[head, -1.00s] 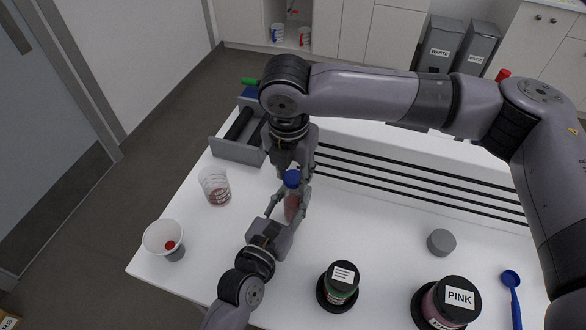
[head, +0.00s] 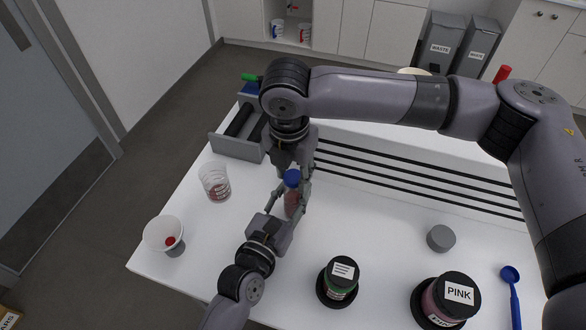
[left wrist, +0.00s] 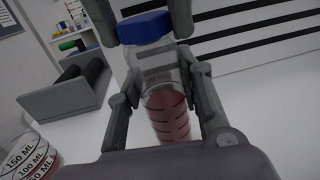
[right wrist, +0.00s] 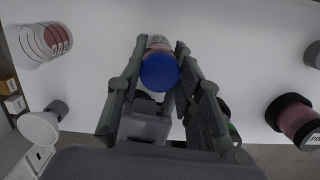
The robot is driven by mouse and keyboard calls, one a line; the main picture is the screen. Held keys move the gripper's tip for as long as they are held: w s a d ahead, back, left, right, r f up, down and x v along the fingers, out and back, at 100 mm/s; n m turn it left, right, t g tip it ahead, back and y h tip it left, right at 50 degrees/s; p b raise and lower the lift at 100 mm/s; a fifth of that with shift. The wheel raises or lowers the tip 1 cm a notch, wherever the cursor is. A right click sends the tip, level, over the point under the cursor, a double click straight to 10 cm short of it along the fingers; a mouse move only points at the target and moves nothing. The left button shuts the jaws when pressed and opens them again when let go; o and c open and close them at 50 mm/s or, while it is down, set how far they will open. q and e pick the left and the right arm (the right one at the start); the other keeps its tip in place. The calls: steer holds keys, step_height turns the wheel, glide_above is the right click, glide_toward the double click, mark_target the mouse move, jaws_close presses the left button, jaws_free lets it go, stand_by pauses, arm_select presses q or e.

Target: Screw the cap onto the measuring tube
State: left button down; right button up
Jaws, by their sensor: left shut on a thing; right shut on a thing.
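My left gripper (head: 288,205) is shut around the tube's body from the front. My right gripper (head: 291,172) comes down from above and is shut on the cap. The thread is hidden under the cap.
A measuring cup (head: 215,183) with red powder and a white funnel-like cup (head: 160,233) stand at left. A grey rack (head: 237,145) is behind. A green jar (head: 338,283), the PINK jar (head: 447,297), a grey lid (head: 440,238) and a blue scoop (head: 512,290) are at right.

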steer(key=m, duration=0.5)
steer(key=shift+a+m+h, duration=0.1)
steer(key=shift+m+h, duration=0.2)
steer(key=shift+m, duration=0.1)
steer(key=m+g, duration=0.1)
steer(key=m, duration=0.3)
steer(key=shift+w, duration=0.1)
steer(key=m, duration=0.7)
steer(key=shift+w+g, duration=0.1)
steer(key=shift+g, duration=0.3)
arm_select(q)
steer(key=shift+f, duration=0.1)
arm_select(e)
steer(key=m, duration=0.8)
steer(key=shift+g, duration=0.4)
steer(key=m, duration=0.3)
steer(key=m+y, duration=0.1)
steer(key=m, duration=0.2)
steer(key=shift+d+m, duration=0.2)
steer(key=shift+m, duration=0.2)
steer(key=m, duration=0.6)
steer(key=shift+f+y, duration=0.1)
steer(key=shift+y, duration=0.3)
steer(key=m, duration=0.5)
steer(key=shift+d+t, duration=0.1)
steer(key=shift+t, duration=0.2)
steer(key=o, duration=0.8)
